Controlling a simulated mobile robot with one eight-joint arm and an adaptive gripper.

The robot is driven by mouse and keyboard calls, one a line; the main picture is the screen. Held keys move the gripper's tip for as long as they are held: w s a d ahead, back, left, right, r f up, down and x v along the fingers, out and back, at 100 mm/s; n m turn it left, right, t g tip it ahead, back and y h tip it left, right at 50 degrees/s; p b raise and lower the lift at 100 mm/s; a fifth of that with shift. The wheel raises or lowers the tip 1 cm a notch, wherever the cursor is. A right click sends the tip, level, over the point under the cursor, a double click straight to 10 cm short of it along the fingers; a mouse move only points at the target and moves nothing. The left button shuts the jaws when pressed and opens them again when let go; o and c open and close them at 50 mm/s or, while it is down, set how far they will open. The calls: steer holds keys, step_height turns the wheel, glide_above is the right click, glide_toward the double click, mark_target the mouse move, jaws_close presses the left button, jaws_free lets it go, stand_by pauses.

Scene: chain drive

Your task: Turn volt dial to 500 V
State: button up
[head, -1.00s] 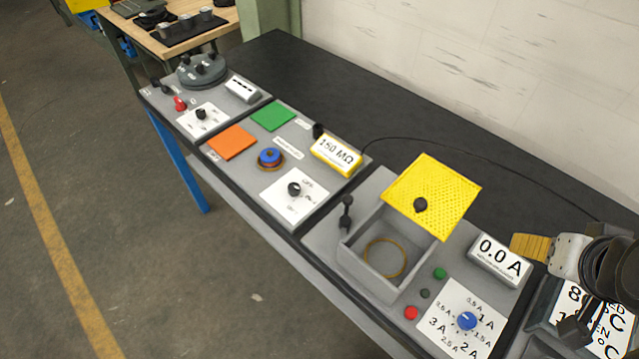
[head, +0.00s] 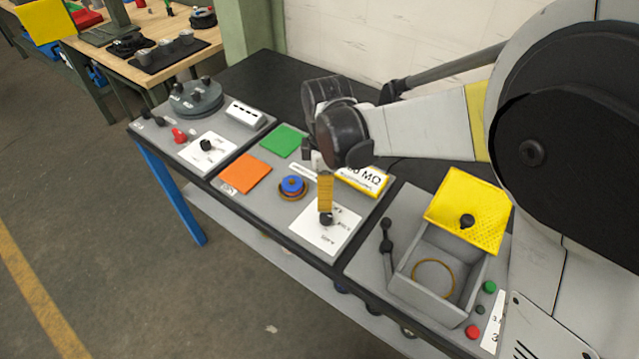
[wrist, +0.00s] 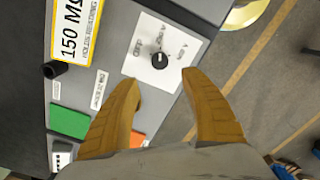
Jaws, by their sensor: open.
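The volt dial (head: 326,219) is a small black knob on a white plate (head: 342,238) on the middle panel. The dial also shows in the wrist view (wrist: 159,60), with a white mark on top and labels around it that are too small to read surely. My gripper (head: 325,208) hangs over this plate with its yellow fingers pointing down. In the wrist view its fingers (wrist: 161,82) are spread apart, and the dial shows just beyond and between the tips. Nothing is held. I cannot tell whether a finger touches the dial.
A yellow 150 MΩ display (wrist: 76,28) stands beside the dial plate, partly behind my wrist in the head view. Orange (head: 245,173) and green (head: 284,141) squares and a blue-topped coil (head: 293,186) lie to the left. A grey box (head: 433,272) with a raised yellow lid (head: 467,210) is to the right.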

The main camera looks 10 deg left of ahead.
mark_target(325, 216)
step_height(325, 216, down, 10)
steer(key=b, duration=0.3)
steer(key=shift+d+f, duration=0.15)
steer(key=shift+f, duration=0.1)
steer(key=shift+c, duration=0.6)
jaws_close()
